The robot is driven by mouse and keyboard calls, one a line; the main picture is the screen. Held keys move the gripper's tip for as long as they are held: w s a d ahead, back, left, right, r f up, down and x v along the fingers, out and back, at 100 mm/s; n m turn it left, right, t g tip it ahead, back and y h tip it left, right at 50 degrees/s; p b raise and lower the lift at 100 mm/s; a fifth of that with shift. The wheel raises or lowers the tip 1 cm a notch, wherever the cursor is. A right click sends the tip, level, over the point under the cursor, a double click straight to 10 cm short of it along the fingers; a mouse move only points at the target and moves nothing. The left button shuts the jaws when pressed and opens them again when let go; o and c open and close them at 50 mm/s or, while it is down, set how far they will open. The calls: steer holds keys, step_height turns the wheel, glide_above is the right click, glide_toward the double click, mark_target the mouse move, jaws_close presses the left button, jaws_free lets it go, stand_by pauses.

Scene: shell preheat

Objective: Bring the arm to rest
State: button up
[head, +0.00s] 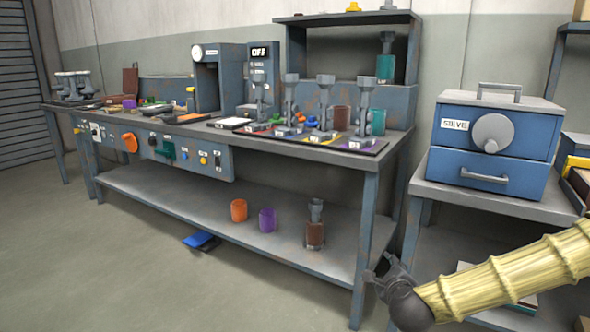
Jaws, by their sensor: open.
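My gripper (382,273) shows at the lower right, at the end of my tan ribbed arm. It is dark grey, open and empty, its fingers pointing up and left. In the picture it lies beside the right front leg of the long workbench. I cannot tell whether it touches the leg, but it appears in front of it. Part of the gripper is hidden by its own dark wrist.
The long workbench (225,208) carries tools and grey-topped holders. Orange (239,211) and purple (267,221) cups stand on its lower shelf. A blue SIEVE box (487,178) sits on the right table. A blue object (201,241) lies on the floor. The left floor is clear.

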steer(key=s+a+f+n+g+y, duration=0.1)
steer(key=s+a+f+n+g, duration=0.25)
steer(key=s+f+n, duration=0.7)
steer(key=s+a+f+n+g+y, duration=0.3)
steer(key=s+f, duration=0.5)
steer(key=f, duration=0.8)
steer(key=s+d+f+n+g+h, duration=0.1)
steer(key=s+d+f+n+g, duration=0.2)
steer(key=s, duration=0.6)
steer(key=s+d+f+n+g+h, duration=0.1)
steer(key=s+f+n+g, duration=0.1)
steer(key=s+f+n, duration=0.5)
steer(key=s+d+f+n+g+h, duration=0.1)
steer(key=s+d+f+n+g, duration=0.15)
steer(key=s, duration=0.75)
step_height(320, 180, up, 37)
steer(key=a+p, duration=0.1)
steer(key=p, duration=3.5)
steer(key=shift+w+p, duration=0.3)
